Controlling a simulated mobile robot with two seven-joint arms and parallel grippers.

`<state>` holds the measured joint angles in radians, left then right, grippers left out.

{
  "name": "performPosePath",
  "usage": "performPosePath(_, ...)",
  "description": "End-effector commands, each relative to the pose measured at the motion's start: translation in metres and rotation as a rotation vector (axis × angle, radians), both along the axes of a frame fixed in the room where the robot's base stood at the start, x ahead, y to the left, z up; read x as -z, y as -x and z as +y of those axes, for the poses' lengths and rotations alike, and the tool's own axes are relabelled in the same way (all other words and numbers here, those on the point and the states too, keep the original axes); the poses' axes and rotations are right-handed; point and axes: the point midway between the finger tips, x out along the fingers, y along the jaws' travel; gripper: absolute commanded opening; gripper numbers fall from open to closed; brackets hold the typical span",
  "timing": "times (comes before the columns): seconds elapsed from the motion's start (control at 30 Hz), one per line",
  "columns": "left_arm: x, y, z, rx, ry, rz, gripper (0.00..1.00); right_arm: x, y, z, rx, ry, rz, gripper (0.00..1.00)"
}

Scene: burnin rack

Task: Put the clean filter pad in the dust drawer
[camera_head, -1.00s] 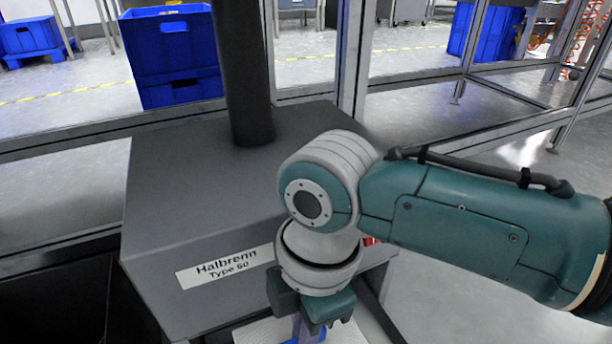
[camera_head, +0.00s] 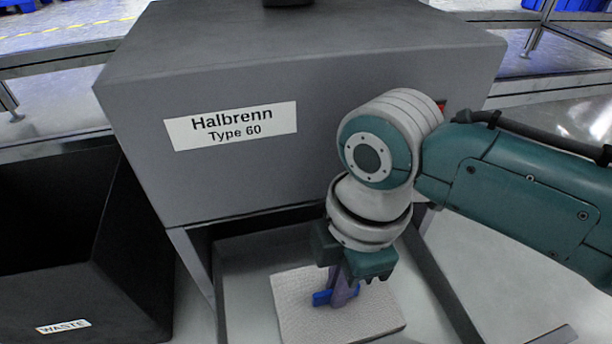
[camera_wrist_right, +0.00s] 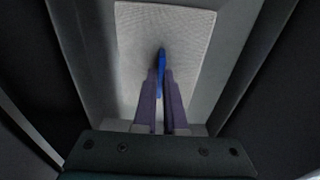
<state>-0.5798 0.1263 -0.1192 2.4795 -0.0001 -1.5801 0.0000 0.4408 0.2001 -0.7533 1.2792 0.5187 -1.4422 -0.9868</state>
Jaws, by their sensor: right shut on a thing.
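The pale, textured filter pad (camera_head: 298,302) lies flat at or in the open dust drawer (camera_head: 240,290) below the grey Halbrenn cabinet (camera_head: 330,120). It has a blue tab (camera_head: 321,298) on top. My right gripper (camera_head: 343,298) points down over the pad with its purple fingers shut on the blue tab. In the right wrist view the pad (camera_wrist_right: 140,45) sits between the drawer's side walls, and the tab (camera_wrist_right: 162,60) is between the fingertips. I cannot tell whether the pad touches the drawer floor. My left gripper is not in view.
A black waste bin (camera_head: 130,260), labelled WASTE, stands to the left of the drawer. The cabinet body overhangs the back of the drawer. My right arm comes in from the right. Metal frame rails (camera_head: 60,60) run behind the cabinet.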

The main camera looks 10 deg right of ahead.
Motion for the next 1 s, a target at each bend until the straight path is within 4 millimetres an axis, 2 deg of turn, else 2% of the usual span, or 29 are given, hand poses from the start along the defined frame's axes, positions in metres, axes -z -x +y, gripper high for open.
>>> performPosePath(0.3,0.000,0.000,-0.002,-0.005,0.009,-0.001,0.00,0.002,0.000,0.000,0.000,0.000,0.000,0.00)
performPosePath(0.33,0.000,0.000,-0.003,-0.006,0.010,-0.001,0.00,0.002,0.000,0.000,0.000,0.000,0.000,0.10)
performPosePath(0.6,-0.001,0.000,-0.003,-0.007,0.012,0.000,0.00,0.001,0.000,0.000,0.000,0.000,0.000,0.39)
performPosePath(0.87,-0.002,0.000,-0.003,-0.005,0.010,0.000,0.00,-0.001,0.000,0.000,0.000,0.000,-0.001,0.39)
performPosePath(1.0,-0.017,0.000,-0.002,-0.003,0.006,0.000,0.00,-0.018,0.000,-0.001,0.000,0.001,0.000,0.39)
